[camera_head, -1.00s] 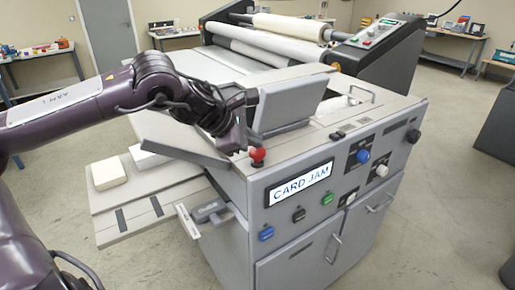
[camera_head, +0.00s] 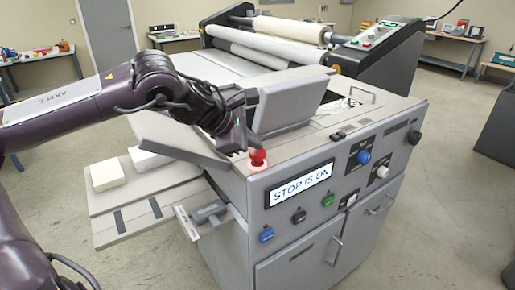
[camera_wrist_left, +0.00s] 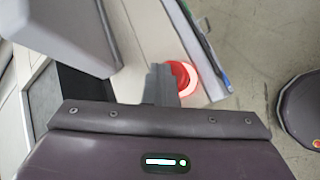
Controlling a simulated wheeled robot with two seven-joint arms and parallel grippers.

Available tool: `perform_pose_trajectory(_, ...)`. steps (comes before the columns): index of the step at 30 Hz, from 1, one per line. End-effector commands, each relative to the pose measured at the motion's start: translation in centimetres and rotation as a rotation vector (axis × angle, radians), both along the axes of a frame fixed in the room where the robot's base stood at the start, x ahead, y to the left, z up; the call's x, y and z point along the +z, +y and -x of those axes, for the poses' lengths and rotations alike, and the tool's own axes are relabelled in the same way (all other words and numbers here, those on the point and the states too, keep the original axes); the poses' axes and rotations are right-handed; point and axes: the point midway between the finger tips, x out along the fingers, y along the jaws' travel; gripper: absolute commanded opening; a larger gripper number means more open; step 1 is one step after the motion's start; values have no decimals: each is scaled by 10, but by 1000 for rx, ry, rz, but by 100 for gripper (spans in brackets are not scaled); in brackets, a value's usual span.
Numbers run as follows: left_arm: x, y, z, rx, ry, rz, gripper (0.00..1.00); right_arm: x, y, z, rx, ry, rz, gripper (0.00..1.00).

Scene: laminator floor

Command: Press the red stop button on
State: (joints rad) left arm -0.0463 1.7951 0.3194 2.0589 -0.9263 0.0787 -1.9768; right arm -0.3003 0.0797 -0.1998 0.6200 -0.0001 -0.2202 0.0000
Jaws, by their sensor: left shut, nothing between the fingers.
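The red stop button (camera_head: 258,157) stands on the near left corner of the grey machine's top (camera_head: 300,150). A lit ring glows around its base, and it also shows in the left wrist view (camera_wrist_left: 181,78). The display (camera_head: 300,184) on the machine's front reads "STOP IS ON". My left gripper (camera_head: 248,146) is shut and empty, with its tip at the button, overlapping its edge in the wrist view (camera_wrist_left: 162,84). I cannot tell whether it still touches the button. My right gripper is not in view.
A raised grey lid (camera_head: 287,106) stands just right of my left gripper. Blue, black and green buttons (camera_head: 299,215) and a blue knob (camera_head: 363,157) are on the front panel. A side tray (camera_head: 150,205) with card stacks juts out left. Floor is clear in front.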

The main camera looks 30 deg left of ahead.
Motion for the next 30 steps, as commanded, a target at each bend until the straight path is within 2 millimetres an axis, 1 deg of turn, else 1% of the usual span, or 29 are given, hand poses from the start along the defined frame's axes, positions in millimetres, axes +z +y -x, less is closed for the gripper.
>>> perform_pose_trajectory(8,0,0,0,1,3,0,0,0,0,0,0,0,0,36)
perform_pose_trajectory(11,4,0,0,1,2,0,0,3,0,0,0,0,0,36)
perform_pose_trajectory(27,58,0,0,1,0,-1,0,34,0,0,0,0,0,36)
perform_pose_trajectory(30,62,0,0,1,0,-1,0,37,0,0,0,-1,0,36)
